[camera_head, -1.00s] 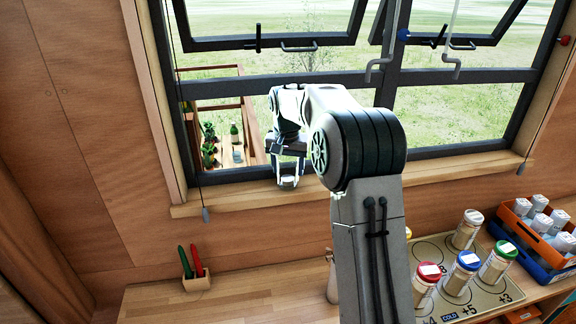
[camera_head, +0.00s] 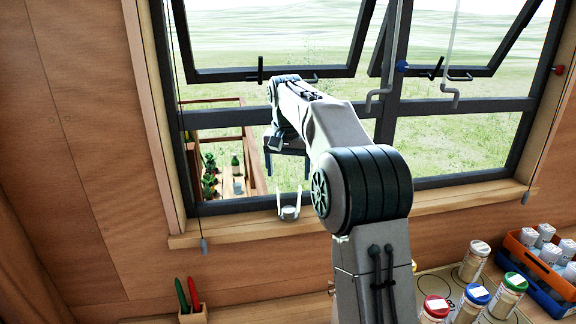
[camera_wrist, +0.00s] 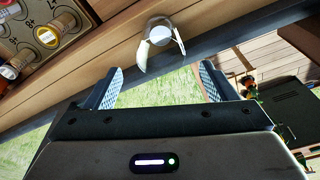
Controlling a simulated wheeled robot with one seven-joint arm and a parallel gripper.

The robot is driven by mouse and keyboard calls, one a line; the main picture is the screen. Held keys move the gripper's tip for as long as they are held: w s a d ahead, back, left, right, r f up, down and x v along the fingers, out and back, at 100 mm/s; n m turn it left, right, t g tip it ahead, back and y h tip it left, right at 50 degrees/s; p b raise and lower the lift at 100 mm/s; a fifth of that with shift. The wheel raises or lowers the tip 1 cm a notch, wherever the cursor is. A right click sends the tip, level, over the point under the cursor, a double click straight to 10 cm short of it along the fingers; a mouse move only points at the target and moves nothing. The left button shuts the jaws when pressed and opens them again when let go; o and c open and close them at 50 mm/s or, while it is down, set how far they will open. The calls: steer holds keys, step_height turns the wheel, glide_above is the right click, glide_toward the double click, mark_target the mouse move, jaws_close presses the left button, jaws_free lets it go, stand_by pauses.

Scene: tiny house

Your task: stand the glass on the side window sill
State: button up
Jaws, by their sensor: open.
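The clear glass (camera_head: 289,213) stands upright on the wooden side window sill (camera_head: 240,231), near the dark window frame. Its side walls show as two pale bright streaks. In the wrist view the glass (camera_wrist: 160,34) is at the top middle, beyond the fingertips. My gripper (camera_head: 287,168) is above and apart from the glass, in front of the window pane. Its two fingers are spread and empty in the wrist view (camera_wrist: 160,80). My arm hides part of the sill to the right of the glass.
A holder with a green and a red item (camera_head: 190,310) sits below the sill at left. Jars with coloured lids (camera_head: 474,300) and an orange-and-blue crate (camera_head: 540,262) of bottles stand at the right. Window handles and hanging rods are near my arm. The left sill is clear.

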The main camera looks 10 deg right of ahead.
steer(key=shift+s+a+r, duration=0.1)
steer(key=shift+s+r, duration=0.05)
steer(key=shift+r, duration=0.55)
steer(key=shift+s+r, duration=0.15)
steer(key=shift+r, duration=0.5)
steer(key=s+n+t, duration=0.1)
steer(key=s+n, duration=0.1)
steer(key=s, duration=1.6)
steer(key=s+f+n+t, duration=0.1)
steer(key=s+f, duration=0.4)
steer(key=s, duration=0.3)
steer(key=s+f+n, duration=0.1)
steer(key=s+f, duration=0.4)
steer(key=s, duration=0.4)
steer(key=shift+s+d+f+t+y, duration=0.25)
steer(key=shift+s+f+t+y, duration=0.05)
steer(key=shift+f+t, duration=0.1)
